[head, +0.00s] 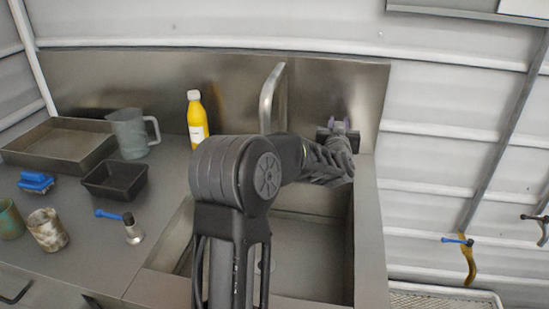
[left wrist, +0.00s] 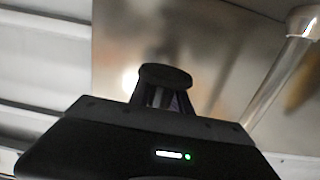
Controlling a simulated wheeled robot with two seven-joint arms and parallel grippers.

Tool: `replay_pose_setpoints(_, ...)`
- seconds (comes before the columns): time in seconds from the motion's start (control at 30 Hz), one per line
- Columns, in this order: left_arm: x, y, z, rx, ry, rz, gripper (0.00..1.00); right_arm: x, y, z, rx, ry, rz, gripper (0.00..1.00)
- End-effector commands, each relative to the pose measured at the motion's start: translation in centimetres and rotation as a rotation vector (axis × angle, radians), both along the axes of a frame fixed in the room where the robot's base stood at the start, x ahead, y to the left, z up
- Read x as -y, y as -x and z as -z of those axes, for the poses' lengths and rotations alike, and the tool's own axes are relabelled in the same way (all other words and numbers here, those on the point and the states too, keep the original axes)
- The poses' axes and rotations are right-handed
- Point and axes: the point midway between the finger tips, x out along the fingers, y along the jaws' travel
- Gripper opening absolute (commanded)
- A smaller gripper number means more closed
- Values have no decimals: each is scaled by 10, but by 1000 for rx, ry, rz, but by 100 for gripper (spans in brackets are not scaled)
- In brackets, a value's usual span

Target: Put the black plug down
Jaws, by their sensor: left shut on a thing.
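My left arm reaches across the sink (head: 369,235), and my left gripper (head: 340,127) is at the far right of it, in front of the steel backsplash. In the left wrist view my left gripper (left wrist: 163,98) is shut on the black plug (left wrist: 165,76), a round dark disc at the fingertips. In the head view I cannot make out the plug clearly at the gripper. My arm covers part of the sink. My right gripper is not in view.
A curved tap (head: 270,95) rises behind the sink, left of my gripper. A yellow bottle (head: 197,120) stands left of it. A clear jug (head: 129,133), a metal tray (head: 60,145), a black tub (head: 115,180) and a blue-handled tool (head: 122,220) are on the left counter.

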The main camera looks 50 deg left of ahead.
Motion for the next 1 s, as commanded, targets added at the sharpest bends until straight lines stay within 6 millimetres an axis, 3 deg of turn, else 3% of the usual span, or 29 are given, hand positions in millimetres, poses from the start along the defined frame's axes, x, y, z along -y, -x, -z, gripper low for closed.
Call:
replay_pose_setpoints(0.17,0,0,3,-1,0,-1,0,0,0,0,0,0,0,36)
replay_pose_setpoints(0.53,0,0,59,-3,0,0,0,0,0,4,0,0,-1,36)
replay_pose_setpoints(0.87,0,0,63,0,0,-1,0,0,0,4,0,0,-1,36)
replay_pose_setpoints(1.0,0,0,74,-4,0,0,0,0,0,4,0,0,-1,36)
